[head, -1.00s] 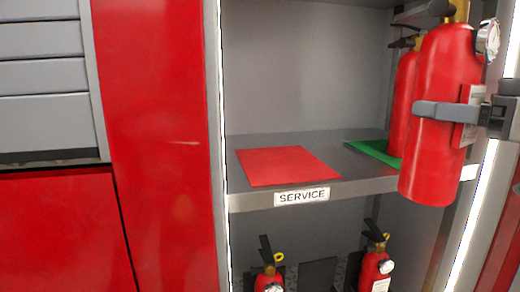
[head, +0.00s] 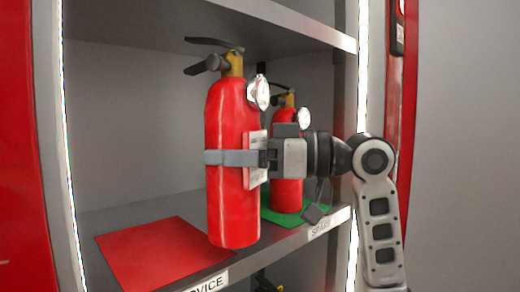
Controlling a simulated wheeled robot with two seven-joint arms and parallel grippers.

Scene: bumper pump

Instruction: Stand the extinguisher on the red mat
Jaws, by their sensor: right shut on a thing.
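A red extinguisher (head: 230,210) with a brass neck, black handle and white gauge hangs upright in front of the shelf. My right gripper (head: 240,158) is shut around the middle of its body, reaching in from the right. The red mat (head: 160,252) lies flat and bare on the shelf, to the left of the held extinguisher. The extinguisher's base overlaps the mat's right edge in the picture; I cannot tell its exact height or depth over the shelf. My left gripper is not in view.
A second extinguisher (head: 287,182) stands on a green mat (head: 308,217) at the right of the same shelf, partly behind my gripper. An upper shelf (head: 290,22) runs above the handles. Bright-edged posts frame the bay. A SERVICE label is on the shelf front.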

